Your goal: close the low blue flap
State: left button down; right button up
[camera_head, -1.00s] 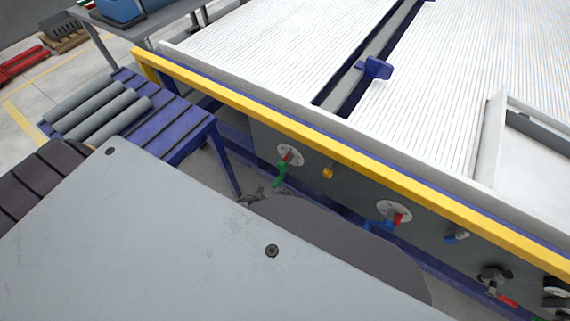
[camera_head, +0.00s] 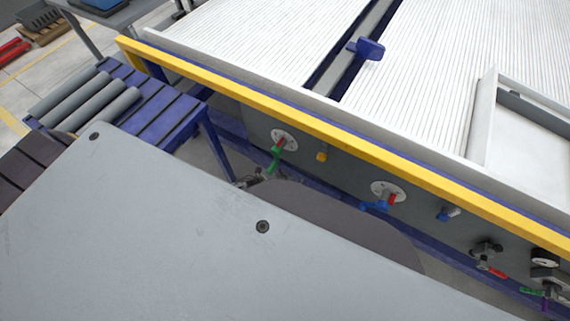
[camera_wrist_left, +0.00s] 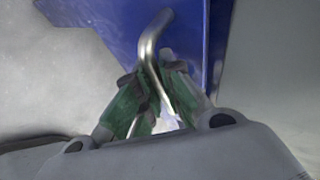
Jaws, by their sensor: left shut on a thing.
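In the left wrist view, a blue panel (camera_wrist_left: 105,22), which looks like the low flap, fills the top middle. A bent metal rod (camera_wrist_left: 150,42) stands out in front of it; I cannot tell exactly where it joins the panel. My left gripper (camera_wrist_left: 152,76), with green fingers, is shut on this rod, one finger on each side. In the head view only a small part of my left gripper (camera_head: 246,182) shows, low beside the bench's front. The flap cannot be made out clearly there. My right gripper is not in view.
A yellow rail (camera_head: 330,158) edges the white ribbed bench (camera_head: 250,65). Below it, the front carries a green valve (camera_head: 273,158), a blue valve (camera_head: 374,205) and other fittings. A blue slatted stand (camera_head: 165,122) with grey pipes (camera_head: 75,105) is at left.

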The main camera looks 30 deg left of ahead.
pick_arm(q)
jog(key=c, duration=1.5)
grip_release()
jog(key=shift+r, duration=0.1)
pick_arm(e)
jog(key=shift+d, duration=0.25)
pick_arm(q)
jog(key=shift+s+a, duration=0.1)
jog(key=shift+a, duration=0.05)
jog(key=shift+v, duration=5.75)
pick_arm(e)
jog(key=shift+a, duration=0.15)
pick_arm(q)
jog(key=shift+r, duration=0.1)
